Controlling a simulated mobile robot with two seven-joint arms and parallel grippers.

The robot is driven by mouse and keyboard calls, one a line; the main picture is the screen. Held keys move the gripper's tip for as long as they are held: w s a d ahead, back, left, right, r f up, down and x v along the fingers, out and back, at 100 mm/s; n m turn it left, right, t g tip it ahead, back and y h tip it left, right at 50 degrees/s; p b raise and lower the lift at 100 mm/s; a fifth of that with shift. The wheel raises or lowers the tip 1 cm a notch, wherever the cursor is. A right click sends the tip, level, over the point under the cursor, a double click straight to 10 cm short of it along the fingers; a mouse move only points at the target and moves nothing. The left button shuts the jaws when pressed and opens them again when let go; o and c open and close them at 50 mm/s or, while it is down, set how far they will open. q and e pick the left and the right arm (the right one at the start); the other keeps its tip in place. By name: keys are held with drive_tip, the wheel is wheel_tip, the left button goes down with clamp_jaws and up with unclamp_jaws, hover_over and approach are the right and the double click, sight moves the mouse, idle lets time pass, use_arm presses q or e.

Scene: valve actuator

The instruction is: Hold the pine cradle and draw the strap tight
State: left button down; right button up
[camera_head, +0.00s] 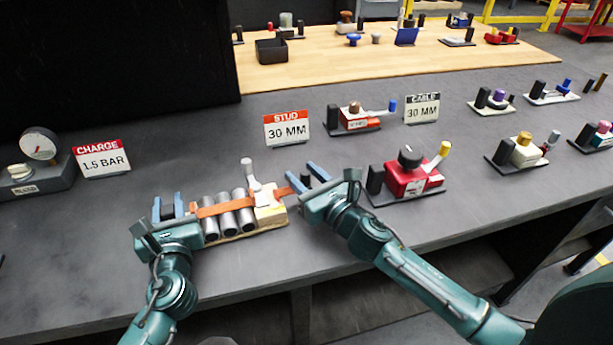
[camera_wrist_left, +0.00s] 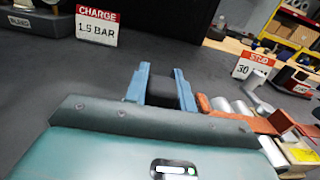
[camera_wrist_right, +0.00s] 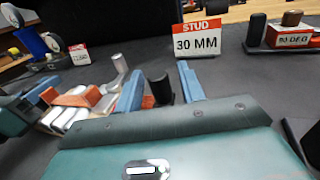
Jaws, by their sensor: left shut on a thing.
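The pine cradle (camera_head: 271,214) lies on the grey bench, with several grey cylinders (camera_head: 228,214) in it. An orange strap (camera_head: 226,207) runs across them toward the right. My left gripper (camera_head: 167,204) is shut on a dark block at the cradle's left end; the block (camera_wrist_left: 163,92) shows between its fingers in the left wrist view. My right gripper (camera_head: 308,175) is at the strap's right end. Its fingers stand apart on either side of a black grip (camera_wrist_right: 160,88), with slight gaps showing. A pale lever (camera_head: 248,171) stands upright on the cradle's right part.
A red device (camera_head: 412,180) with a black knob stands just right of my right gripper. Behind are the STUD 30 MM sign (camera_head: 286,128), the CABLE sign (camera_head: 422,108) and the CHARGE sign (camera_head: 102,158). A gauge (camera_head: 39,144) stands far left.

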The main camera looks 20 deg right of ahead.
use_arm(q)
drive_tip(key=shift+f, duration=0.35)
use_arm(e)
drive_tip(key=v, duration=1.2)
use_arm(q)
drive_tip(key=c, duration=1.6)
unclamp_jaws()
drive_tip(key=o, duration=0.5)
drive_tip(key=shift+r, duration=0.15)
